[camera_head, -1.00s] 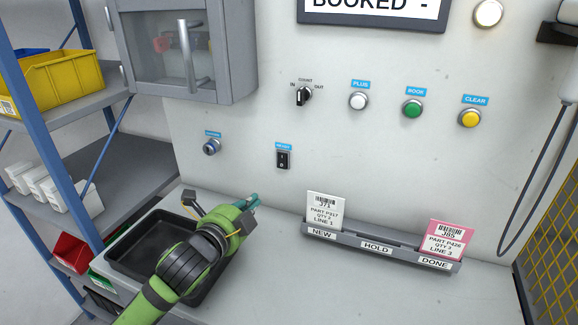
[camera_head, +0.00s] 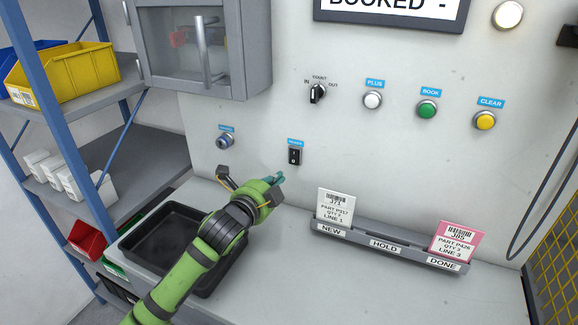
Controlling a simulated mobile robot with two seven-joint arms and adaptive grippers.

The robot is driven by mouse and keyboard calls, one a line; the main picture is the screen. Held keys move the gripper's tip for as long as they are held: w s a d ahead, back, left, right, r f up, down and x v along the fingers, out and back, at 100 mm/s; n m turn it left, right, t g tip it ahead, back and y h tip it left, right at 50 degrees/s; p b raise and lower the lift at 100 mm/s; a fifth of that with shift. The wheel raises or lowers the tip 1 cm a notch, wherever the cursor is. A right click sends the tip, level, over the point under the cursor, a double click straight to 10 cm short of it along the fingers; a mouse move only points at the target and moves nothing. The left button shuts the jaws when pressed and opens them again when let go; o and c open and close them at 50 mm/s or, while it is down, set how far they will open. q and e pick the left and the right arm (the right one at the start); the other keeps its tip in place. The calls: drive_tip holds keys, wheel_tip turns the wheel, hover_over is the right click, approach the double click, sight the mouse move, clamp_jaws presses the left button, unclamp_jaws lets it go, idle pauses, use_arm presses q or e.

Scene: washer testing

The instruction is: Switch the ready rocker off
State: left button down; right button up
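The ready rocker (camera_head: 295,157) is a small black switch on the pale wall panel, under a small blue label whose text is too small to read surely. Its pressed side cannot be made out. My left gripper (camera_head: 274,180) is below and a little left of the rocker, seemingly apart from it in the picture. Its teal fingertips point up towards the panel and are partly hidden by the wrist, so their opening does not show. My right gripper is not in view.
A blue-ringed key-like switch (camera_head: 225,141) is left of the rocker. A rotary selector (camera_head: 317,93) and white, green and yellow buttons are above right. A card rack (camera_head: 385,246) stands on the bench, and a black tray (camera_head: 140,246) lies under my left arm.

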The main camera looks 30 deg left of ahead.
sight(293, 164)
use_arm(q)
drive_tip(key=w, duration=0.5)
drive_tip(key=w+f+p, duration=0.1)
drive_tip(key=w, duration=0.1)
drive_tip(key=shift+w+a+f, duration=0.1)
drive_tip(key=shift+w+a, duration=0.05)
drive_tip(key=shift+a, duration=0.05)
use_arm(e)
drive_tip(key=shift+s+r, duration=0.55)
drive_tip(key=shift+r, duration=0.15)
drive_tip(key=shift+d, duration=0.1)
use_arm(q)
drive_tip(key=shift+w+f+t+b, duration=0.1)
drive_tip(key=shift+w+t+b, duration=0.3)
drive_tip(key=shift+b, duration=0.8)
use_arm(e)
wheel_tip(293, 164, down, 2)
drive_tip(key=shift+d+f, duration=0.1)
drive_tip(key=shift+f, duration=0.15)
use_arm(q)
drive_tip(key=shift+s+a, duration=0.1)
